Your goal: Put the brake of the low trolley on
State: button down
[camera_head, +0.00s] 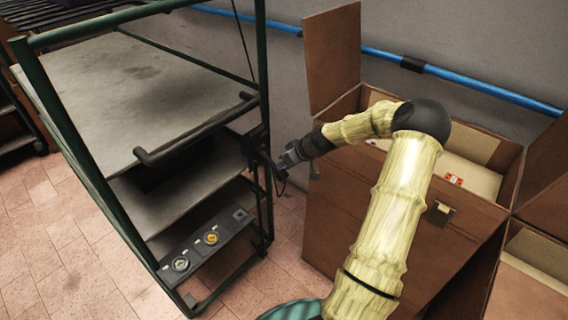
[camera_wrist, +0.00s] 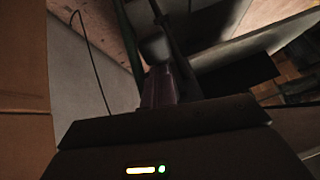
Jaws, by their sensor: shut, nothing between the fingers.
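A green-framed trolley (camera_head: 62,118) with grey shelves stands at the left in the head view. A dark handle bar (camera_head: 195,130) runs along its near side. Low on it is a dark panel (camera_head: 228,228) with a silver round knob (camera_head: 181,264) and a yellow round knob (camera_head: 211,238). I cannot tell which part is the brake. My gripper (camera_head: 277,167) is shut and empty beside the trolley's right corner post, near a dark fitting there; contact cannot be told. In the wrist view my shut fingers (camera_wrist: 158,88) point towards dark posts and a grey rounded part.
Open cardboard boxes (camera_head: 335,210) stand close on the right, under my arm. A blue pipe (camera_head: 470,88) runs along the grey wall. A thin black cable (camera_wrist: 88,50) hangs near my fingers in the wrist view. Tiled floor (camera_head: 85,270) is clear at lower left.

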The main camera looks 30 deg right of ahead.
jog(key=shift+s+f, duration=0.3)
jog(key=shift+f, duration=0.3)
jog(key=shift+r, duration=0.15)
jog(key=shift+r+p, duration=0.3)
jog(key=r+p, duration=0.1)
jog(key=d+r, duration=0.1)
jog(key=s+r+p, duration=0.1)
jog(key=shift+s+d+r+p, duration=0.1)
jog(key=shift+d+r+p, duration=0.15)
jog(key=shift+r+p, duration=0.15)
jog(key=s+d+r, duration=0.2)
jog(key=s+d, duration=0.2)
jog(key=s, duration=0.4)
jog(key=shift+s+d+b, duration=0.2)
jog(key=shift+d+b, duration=0.05)
jog(key=shift+b, duration=0.15)
jog(key=shift+r, duration=0.1)
